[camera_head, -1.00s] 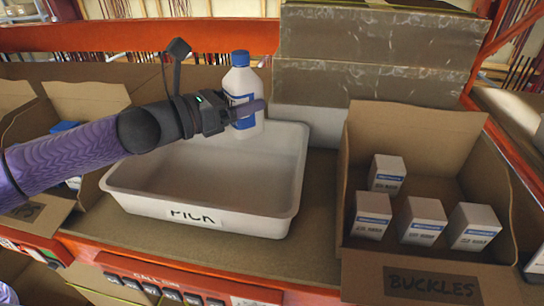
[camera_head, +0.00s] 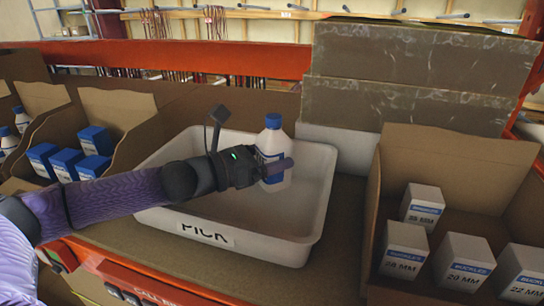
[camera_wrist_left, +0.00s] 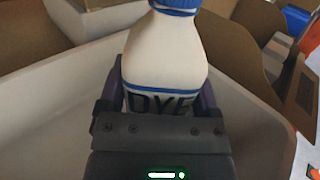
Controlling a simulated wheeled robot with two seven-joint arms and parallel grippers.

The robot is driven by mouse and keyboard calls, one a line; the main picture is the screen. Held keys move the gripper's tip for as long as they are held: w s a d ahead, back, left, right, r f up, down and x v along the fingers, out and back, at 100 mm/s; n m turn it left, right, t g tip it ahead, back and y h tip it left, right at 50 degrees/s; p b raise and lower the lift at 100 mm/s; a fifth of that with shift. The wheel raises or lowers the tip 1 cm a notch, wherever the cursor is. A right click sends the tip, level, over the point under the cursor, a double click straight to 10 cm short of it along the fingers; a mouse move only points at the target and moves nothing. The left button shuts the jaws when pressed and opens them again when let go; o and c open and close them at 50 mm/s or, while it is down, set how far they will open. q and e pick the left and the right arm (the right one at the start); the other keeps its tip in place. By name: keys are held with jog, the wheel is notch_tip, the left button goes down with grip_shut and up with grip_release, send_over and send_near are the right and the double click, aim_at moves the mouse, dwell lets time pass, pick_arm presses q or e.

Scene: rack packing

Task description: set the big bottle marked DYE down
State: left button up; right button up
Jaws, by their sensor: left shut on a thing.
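The big DYE bottle (camera_head: 271,146) is white with a blue cap and a blue label. It is upright, over or in the white tray marked PICK (camera_head: 322,190). My left gripper (camera_head: 277,170) is shut on it around its lower body. In the left wrist view the bottle (camera_wrist_left: 165,55) stands between the two fingers, with DYE readable on its label just above the gripper's body. My right gripper is not in view.
The tray's visible floor is empty. A cardboard bin of white BUCKLES boxes (camera_head: 465,262) stands to the right. Bins with blue-topped boxes (camera_head: 66,164) and bottles stand to the left. Grey-brown cartons (camera_head: 405,100) are stacked behind. An orange beam (camera_head: 180,45) crosses the back.

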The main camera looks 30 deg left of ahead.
pick_arm(q)
jog(key=shift+w+f, duration=0.1)
jog(key=shift+f, duration=0.1)
jog(key=shift+d+f+b, duration=0.15)
jog(key=shift+d+b, duration=0.05)
jog(key=shift+b, duration=0.2)
jog(key=shift+f, duration=0.2)
jog(key=o, duration=1.3)
